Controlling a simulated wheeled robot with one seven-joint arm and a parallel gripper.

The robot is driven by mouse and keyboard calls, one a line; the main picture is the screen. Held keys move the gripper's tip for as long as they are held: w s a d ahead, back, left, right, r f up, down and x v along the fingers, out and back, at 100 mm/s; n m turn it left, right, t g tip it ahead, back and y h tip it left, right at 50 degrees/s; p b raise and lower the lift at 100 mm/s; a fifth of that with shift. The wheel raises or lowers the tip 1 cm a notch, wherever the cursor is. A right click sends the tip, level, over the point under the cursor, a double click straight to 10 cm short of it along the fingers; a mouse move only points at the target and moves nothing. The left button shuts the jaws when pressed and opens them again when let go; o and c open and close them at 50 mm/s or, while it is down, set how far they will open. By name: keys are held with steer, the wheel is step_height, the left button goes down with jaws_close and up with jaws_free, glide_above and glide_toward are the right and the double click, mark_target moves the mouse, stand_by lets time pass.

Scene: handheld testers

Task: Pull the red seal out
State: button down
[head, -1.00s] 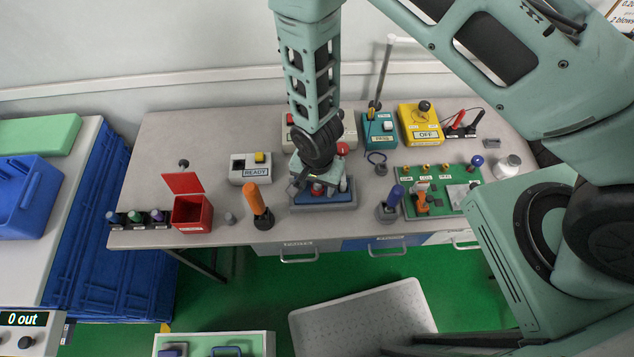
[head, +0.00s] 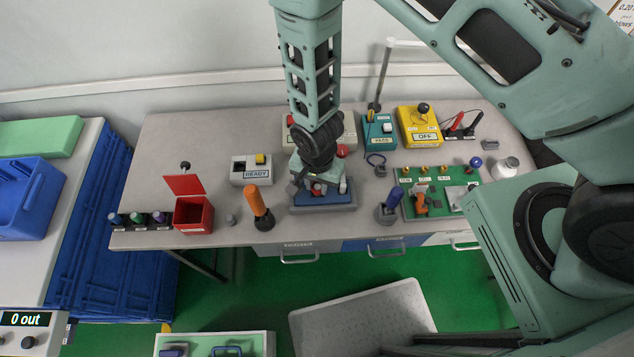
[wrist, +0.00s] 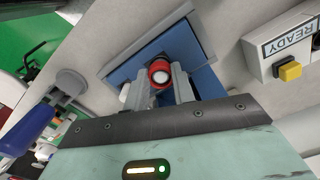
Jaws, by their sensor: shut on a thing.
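The red seal (wrist: 159,70) is a short red ring or cap with a pale round centre. In the wrist view it sits between my fingertips, over a blue block. My gripper (wrist: 161,78) is shut on it, one grey finger on each side. In the head view my gripper (head: 318,188) points down over the blue block (head: 334,198) on its grey base, near the bench's front edge. Only a little red shows there between the fingers. Whether the seal is still seated or lifted clear of the block cannot be told.
An orange-handled tool (head: 255,202) and an open red box (head: 194,213) stand to the left. A READY box (head: 250,170) is behind left. A blue-handled tool (head: 389,206) and a green board (head: 440,200) are to the right.

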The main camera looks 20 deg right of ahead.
steer(key=shift+r+p, duration=1.55)
steer(key=shift+r, duration=0.9)
